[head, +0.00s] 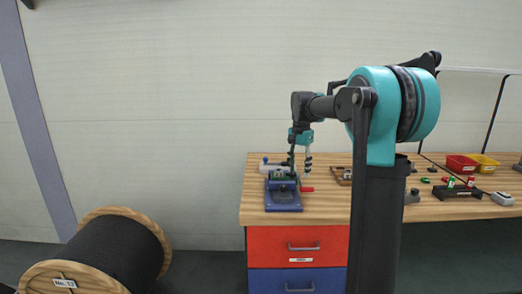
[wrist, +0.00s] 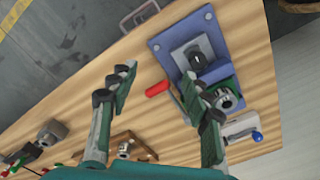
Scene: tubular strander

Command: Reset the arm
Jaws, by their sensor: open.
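My gripper (wrist: 160,92) is open, with its two fingers spread apart and nothing between them but the bench top and a red handle. In the head view my gripper (head: 300,165) hangs down over the left end of the wooden workbench (head: 330,208). It is above or close to a blue device (head: 283,198) with a red handle (head: 307,189). In the wrist view the blue device (wrist: 170,42) lies beyond the right finger, which hides part of it. The red handle (wrist: 157,88) shows between the fingers. I cannot tell whether the finger touches the device.
A cable drum (head: 115,250) stands on the floor at the left. Red (head: 461,164) and yellow (head: 484,163) bins sit at the bench's back right. A small wooden fixture (wrist: 125,147) lies near the left finger. Red and blue drawers (head: 297,247) are under the bench.

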